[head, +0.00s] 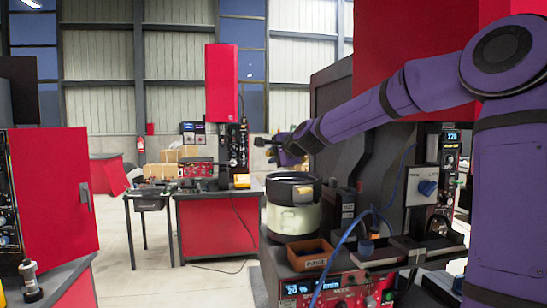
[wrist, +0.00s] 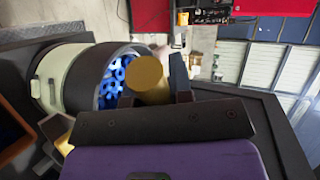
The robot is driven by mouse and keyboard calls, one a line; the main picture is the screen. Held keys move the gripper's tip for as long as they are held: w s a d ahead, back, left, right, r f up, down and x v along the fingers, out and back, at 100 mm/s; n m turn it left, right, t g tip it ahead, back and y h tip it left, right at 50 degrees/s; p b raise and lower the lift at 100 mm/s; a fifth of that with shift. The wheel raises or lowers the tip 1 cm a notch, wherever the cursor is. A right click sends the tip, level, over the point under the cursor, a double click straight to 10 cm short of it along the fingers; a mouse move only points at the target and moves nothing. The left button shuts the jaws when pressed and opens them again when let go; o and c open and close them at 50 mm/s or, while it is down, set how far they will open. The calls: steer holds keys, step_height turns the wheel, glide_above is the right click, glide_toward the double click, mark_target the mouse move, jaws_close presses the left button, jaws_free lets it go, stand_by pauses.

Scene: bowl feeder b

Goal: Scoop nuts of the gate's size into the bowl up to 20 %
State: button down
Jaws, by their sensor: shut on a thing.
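The bowl (head: 290,219), cream below with a dark rim, stands on the red-fronted machine in the head view. In the wrist view the bowl (wrist: 84,77) lies at the left, with several nuts (wrist: 113,82) inside under blue light. My gripper (head: 268,142) is above the bowl in the head view. In the wrist view my gripper (wrist: 152,88) is shut on a yellow cylinder (wrist: 149,76), which shows beside the bowl's opening. The cylinder's far part is hidden, so I cannot tell whether it carries nuts. A tan block (head: 303,192) sits on the bowl's side.
A brown tray labelled PURGE (head: 311,262) stands before the bowl. A white panel with a blue knob (head: 428,188) and a blue cable (head: 345,243) are at the right. A red bench (head: 215,225) stands behind, with open floor at left.

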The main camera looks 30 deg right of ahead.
steer(key=shift+f+t, duration=0.2)
steer(key=shift+t, duration=0.6)
steer(key=shift+s, duration=0.1)
steer(key=shift+t, duration=0.3)
steer(key=shift+r, duration=0.25)
steer(key=shift+r+g, duration=0.15)
steer(key=shift+g, duration=0.35)
steer(key=g, duration=0.1)
steer(key=r+g, duration=0.1)
steer(key=g, duration=0.1)
steer(key=shift+w+a, duration=0.15)
steer(key=shift+w, duration=0.25)
